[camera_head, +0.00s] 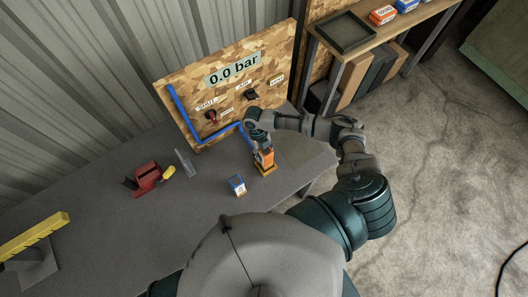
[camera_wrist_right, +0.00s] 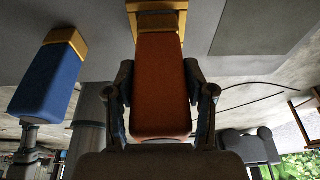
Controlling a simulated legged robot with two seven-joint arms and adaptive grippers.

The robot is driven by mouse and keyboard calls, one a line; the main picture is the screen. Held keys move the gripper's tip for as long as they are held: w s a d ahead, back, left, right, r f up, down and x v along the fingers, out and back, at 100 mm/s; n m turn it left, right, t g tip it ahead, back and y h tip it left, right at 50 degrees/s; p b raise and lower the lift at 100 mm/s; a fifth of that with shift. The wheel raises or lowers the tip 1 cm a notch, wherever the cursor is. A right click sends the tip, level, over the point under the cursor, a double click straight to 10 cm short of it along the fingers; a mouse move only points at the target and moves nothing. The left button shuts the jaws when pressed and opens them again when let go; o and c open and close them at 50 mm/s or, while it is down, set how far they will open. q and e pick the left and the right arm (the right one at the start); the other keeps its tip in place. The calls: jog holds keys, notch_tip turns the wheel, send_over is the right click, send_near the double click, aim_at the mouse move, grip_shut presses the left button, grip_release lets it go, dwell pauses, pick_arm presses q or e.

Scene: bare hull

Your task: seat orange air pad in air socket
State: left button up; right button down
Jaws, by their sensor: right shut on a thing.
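The orange air pad (camera_head: 264,159) stands over the right part of the table, below the board. In the right wrist view the orange pad (camera_wrist_right: 160,85) lies between the two fingers of my right gripper (camera_wrist_right: 160,105), which is shut on it. A yellow-gold piece shows at the pad's far end. I cannot tell whether the pad touches the table. My right gripper also shows in the head view (camera_head: 262,146), above the pad and partly hidden by its own wrist. Dark fittings (camera_head: 252,96) sit on the board under small labels; I cannot tell surely which is the air socket. My left gripper is not in view.
The wooden board (camera_head: 188,88) carries a "0.0 bar" display (camera_head: 233,69) and a blue line (camera_head: 186,115). A blue block (camera_head: 237,184) stands left of the pad. A red tool (camera_head: 148,178) lies farther left. A shelf with a dark tray (camera_head: 346,32) stands right.

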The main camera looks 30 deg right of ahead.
jog(key=shift+f+b, duration=1)
jog(key=shift+f, duration=0.5)
jog(key=shift+c, duration=1.6)
grip_release()
jog(key=shift+r, duration=0.1)
jog(key=v, duration=1.1)
jog(key=shift+w+r, duration=0.25)
jog(key=shift+r, duration=0.1)
